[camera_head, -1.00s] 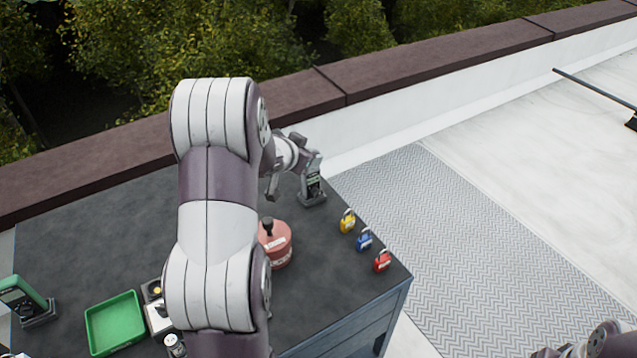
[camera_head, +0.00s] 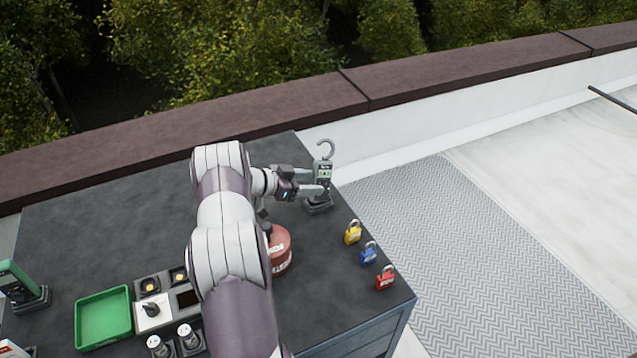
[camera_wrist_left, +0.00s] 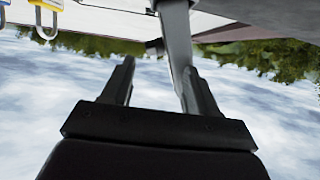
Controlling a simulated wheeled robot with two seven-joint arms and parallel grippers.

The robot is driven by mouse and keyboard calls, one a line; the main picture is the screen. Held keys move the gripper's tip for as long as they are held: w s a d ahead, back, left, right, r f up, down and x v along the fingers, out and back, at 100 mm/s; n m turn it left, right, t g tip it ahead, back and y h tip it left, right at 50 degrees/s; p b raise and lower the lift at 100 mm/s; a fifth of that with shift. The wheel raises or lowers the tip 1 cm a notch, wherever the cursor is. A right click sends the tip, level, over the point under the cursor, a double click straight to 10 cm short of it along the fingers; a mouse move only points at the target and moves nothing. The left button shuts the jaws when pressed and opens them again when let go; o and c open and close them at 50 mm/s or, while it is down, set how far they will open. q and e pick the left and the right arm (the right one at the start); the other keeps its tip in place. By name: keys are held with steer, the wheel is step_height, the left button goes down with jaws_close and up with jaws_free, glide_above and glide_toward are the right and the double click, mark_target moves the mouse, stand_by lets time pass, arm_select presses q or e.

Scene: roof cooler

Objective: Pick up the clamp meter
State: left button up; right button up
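The clamp meter (camera_head: 323,174) is grey and dark with a hooked jaw on top. It stands upright in a small dark stand (camera_head: 318,205) near the table's far right corner. My left gripper (camera_head: 314,181) reaches it from the left, with its fingertips at the meter's body. In the left wrist view the two fingers (camera_wrist_left: 158,85) are spread apart. A narrow grey upright shape, likely the clamp meter (camera_wrist_left: 175,40), shows close to the right-hand finger. Whether a finger touches it is unclear. My right gripper is out of view.
Yellow (camera_head: 353,232), blue (camera_head: 369,253) and red (camera_head: 385,278) padlocks line the table's right edge. A red canister (camera_head: 281,252) stands beside my left arm. A green tray (camera_head: 103,318), a switch panel (camera_head: 152,310) and a green meter (camera_head: 20,284) are at left. The far tabletop (camera_head: 110,200) is clear.

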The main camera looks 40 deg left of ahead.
arm_select(q)
steer(key=shift+w+d+f, duration=0.25)
steer(key=shift+w+f, duration=0.05)
steer(key=shift+f, duration=0.15)
steer(key=shift+s, duration=0.1)
steer(key=c, duration=0.3)
steer(key=shift+f, duration=0.15)
jaws_close()
